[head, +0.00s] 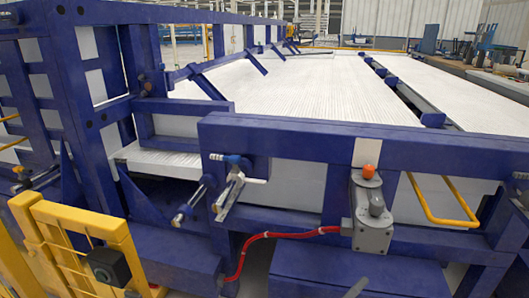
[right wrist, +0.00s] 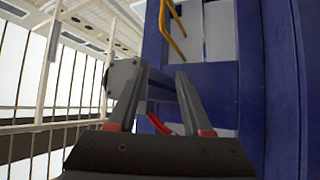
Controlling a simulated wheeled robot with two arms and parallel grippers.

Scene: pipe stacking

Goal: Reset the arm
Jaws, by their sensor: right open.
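My right gripper (right wrist: 158,90) is open in the right wrist view. Its two grey fingers with red at their bases stand apart, and I see nothing held between them. Beyond the fingers is a blue frame (right wrist: 205,85) with a grey box (right wrist: 120,78) and a red cable (right wrist: 158,122). In the head view the grey box (head: 373,235) is fixed to the front of the blue frame (head: 300,137) and has an orange knob (head: 368,171) on top. I cannot make out the right gripper's jaws in the head view. My left gripper is not in view.
White pipes (head: 290,85) lie in a wide layer behind the frame. A yellow barrier (head: 75,240) stands at the lower left. A yellow handle (head: 440,205) sticks out right of the grey box. A red cable (head: 262,238) runs left from the box.

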